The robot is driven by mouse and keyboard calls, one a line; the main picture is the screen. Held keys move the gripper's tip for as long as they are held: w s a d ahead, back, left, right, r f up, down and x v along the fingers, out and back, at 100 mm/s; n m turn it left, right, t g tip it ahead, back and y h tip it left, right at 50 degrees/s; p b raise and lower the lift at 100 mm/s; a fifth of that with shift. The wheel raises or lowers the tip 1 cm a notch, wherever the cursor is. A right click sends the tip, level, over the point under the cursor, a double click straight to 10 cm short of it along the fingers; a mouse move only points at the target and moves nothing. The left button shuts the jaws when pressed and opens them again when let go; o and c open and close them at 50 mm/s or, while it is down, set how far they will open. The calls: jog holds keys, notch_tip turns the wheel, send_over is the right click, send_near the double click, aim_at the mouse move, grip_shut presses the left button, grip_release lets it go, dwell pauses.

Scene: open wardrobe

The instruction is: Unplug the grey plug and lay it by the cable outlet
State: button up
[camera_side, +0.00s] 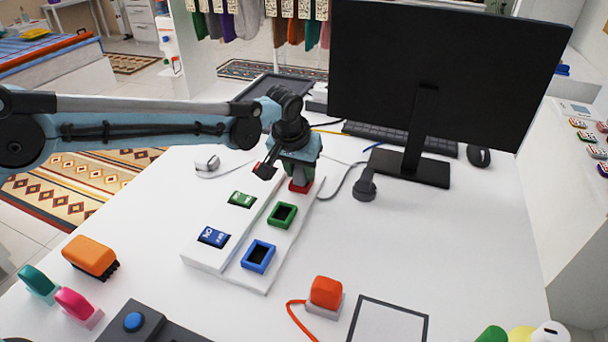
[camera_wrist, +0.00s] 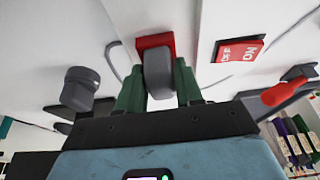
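The grey plug (camera_wrist: 158,75) stands at the red socket (camera_wrist: 155,42) on the white board; its far end appears to be still in the socket. My gripper (camera_wrist: 158,88) has its green fingers on both sides of the plug, close against it, and looks shut on it. In the side view my gripper (camera_side: 299,172) points down over the red socket (camera_side: 301,186) at the board's far end and mostly hides the plug. A dark grey round piece, seemingly the cable outlet (camera_side: 365,187), stands to the right on the desk, with a grey cable (camera_side: 342,180) beside it.
The white board (camera_side: 222,258) also has empty green (camera_side: 282,215) and blue (camera_side: 258,256) sockets. A monitor (camera_side: 440,70) on its stand is behind the outlet.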

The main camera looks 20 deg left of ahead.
grip_shut()
jog(key=shift+r, duration=1.3)
dwell(1.0)
jog(key=shift+r, duration=1.9)
